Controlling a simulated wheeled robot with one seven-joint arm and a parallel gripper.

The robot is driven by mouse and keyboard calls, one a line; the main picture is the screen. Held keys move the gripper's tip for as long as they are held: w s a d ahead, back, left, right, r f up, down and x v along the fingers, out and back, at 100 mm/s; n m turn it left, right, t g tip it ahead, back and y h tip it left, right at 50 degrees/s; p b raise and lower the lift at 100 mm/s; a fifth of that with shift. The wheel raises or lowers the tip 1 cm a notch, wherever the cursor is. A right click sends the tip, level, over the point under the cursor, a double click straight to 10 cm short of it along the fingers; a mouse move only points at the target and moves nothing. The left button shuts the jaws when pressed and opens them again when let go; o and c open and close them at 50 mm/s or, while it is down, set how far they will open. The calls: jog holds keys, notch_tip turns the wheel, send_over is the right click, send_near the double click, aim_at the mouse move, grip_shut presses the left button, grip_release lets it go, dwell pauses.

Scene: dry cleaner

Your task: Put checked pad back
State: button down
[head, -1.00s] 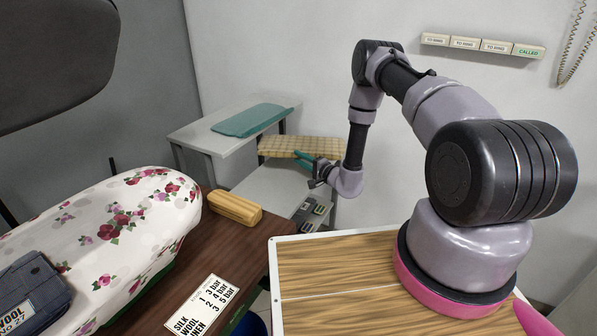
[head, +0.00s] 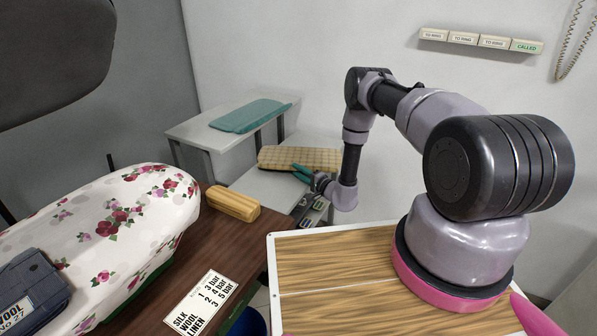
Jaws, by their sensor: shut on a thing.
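The checked pad (head: 285,157) is beige with a fine grid and lies lengthwise across the picture, above the lower pale shelf at the back. My gripper (head: 301,170) has teal fingers at the pad's near long edge, right of its middle, and is shut on it. The fingertips are small in this view, and the grip is partly hidden. I cannot tell whether the pad's underside touches the shelf.
A teal pad (head: 250,115) lies on the higher grey shelf (head: 195,132) to the left. Dark trays with labels (head: 312,212) sit below the lower shelf (head: 265,188). A flowered ironing board (head: 110,225) and a yellow block (head: 232,203) are at left.

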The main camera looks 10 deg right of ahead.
jog(key=shift+f, duration=0.4)
jog(key=c, duration=0.6)
grip_release()
jog(key=shift+d+r, duration=0.1)
jog(key=shift+r, duration=0.6)
jog(key=v, duration=1.2)
jog(key=o, duration=0.6)
jog(key=shift+f, duration=0.1)
